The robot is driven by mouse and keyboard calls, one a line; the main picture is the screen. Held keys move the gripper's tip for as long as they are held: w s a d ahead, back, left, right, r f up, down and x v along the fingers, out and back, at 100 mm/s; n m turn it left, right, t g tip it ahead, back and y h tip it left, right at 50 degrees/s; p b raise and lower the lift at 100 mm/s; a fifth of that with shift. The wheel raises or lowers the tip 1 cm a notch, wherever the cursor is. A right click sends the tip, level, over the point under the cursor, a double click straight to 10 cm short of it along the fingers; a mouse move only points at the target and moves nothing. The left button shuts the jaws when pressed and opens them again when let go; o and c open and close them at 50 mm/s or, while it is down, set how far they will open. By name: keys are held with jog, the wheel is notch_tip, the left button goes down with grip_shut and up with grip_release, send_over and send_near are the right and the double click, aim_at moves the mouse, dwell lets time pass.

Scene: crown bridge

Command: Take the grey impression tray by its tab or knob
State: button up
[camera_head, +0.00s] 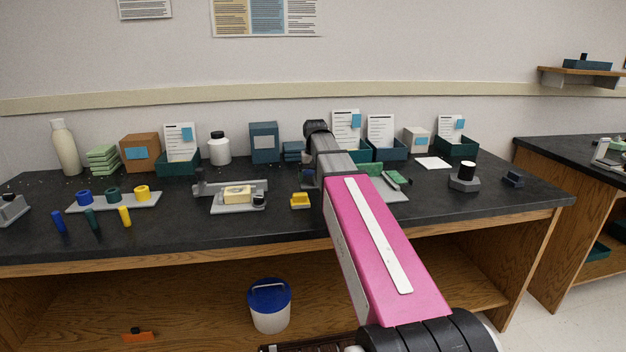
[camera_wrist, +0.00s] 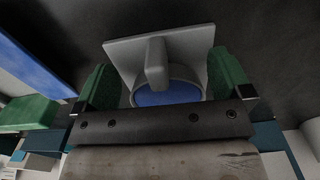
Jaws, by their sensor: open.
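In the wrist view, a grey piece that looks like the impression tray (camera_wrist: 157,62) has a flat plate, a raised rounded tab and a round part with a blue face. My gripper (camera_wrist: 162,78) is open, with one green finger on each side of this piece. The tab lies between the fingers, and I see a gap to each of them. The lower part of the piece is hidden by the gripper body. In the head view, my pink arm hides the gripper and most of what lies beneath it.
A yellow block (camera_head: 300,201) lies just left of my arm on the dark bench. A grey articulator-like frame (camera_head: 212,188) and a pad with a pale model (camera_head: 238,194) stand farther left. A dark holder (camera_head: 464,181) stands right. Boxes and trays line the back.

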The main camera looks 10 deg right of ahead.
grip_shut()
